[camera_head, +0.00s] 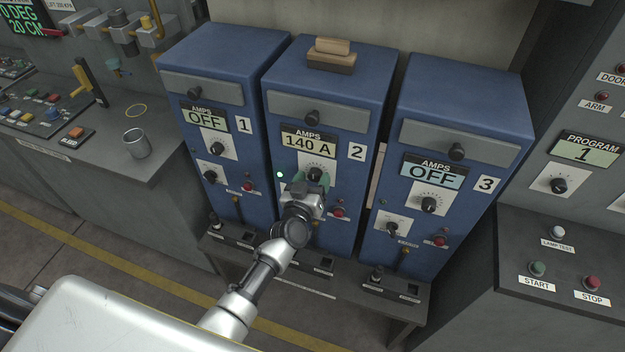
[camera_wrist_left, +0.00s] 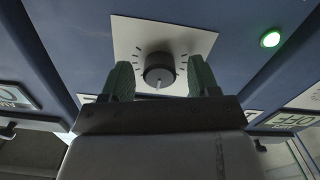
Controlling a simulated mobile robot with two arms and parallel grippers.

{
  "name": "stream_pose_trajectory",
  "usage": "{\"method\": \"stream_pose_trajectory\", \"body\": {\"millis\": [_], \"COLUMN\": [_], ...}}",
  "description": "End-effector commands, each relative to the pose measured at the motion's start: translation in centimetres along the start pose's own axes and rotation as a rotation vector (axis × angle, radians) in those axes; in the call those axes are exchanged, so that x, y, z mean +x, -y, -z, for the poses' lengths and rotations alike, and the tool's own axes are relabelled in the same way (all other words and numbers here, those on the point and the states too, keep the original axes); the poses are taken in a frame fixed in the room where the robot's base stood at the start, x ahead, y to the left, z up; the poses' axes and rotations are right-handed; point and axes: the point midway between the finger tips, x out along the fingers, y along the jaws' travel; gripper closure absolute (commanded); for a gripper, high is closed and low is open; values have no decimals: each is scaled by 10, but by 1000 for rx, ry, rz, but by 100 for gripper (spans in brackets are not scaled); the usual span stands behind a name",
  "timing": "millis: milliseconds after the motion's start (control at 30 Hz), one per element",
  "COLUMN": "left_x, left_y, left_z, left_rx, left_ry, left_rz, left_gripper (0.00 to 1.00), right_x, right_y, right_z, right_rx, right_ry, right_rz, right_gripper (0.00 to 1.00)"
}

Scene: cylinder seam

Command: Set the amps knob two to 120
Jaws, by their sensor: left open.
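The amps knob two (camera_head: 315,174) is a black dial on a white scale plate on the middle blue cabinet (camera_head: 372,85), marked 2. The display (camera_head: 308,144) above it reads 140 A, and a green lamp (camera_head: 280,175) is lit to its left. My left gripper (camera_head: 307,183) is in front of this knob, partly covering it. In the left wrist view the knob (camera_wrist_left: 159,70) sits between the two green fingers of my open left gripper (camera_wrist_left: 160,82), with a gap at each side. My right gripper is not in view.
Cabinet 1 (camera_head: 215,60) and cabinet 3 (camera_head: 465,95) stand on either side, both displays reading OFF. A red button (camera_head: 338,212) is close to the gripper's right. A wooden-looking block (camera_head: 331,57) lies on top of cabinet 2.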

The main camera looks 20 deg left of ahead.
Motion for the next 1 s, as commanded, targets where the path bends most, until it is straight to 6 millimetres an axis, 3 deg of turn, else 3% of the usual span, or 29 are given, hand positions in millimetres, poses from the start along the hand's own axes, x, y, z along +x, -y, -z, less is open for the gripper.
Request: {"method": "stream_pose_trajectory", "body": {"millis": [133,433,767,1000], "left_x": [0,0,0,0], "left_y": [0,0,0,-1], "left_z": [0,0,-1,-1], "left_rx": [0,0,-53,-206], "left_ry": [0,0,0,0], "left_rz": [0,0,-1,0], "left_gripper": [43,89,89,89], "right_x": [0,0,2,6], "right_y": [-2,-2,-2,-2], "right_z": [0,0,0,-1], "right_rx": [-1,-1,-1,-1], "right_ry": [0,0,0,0], "right_rz": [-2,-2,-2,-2], "right_gripper": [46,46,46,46]}}
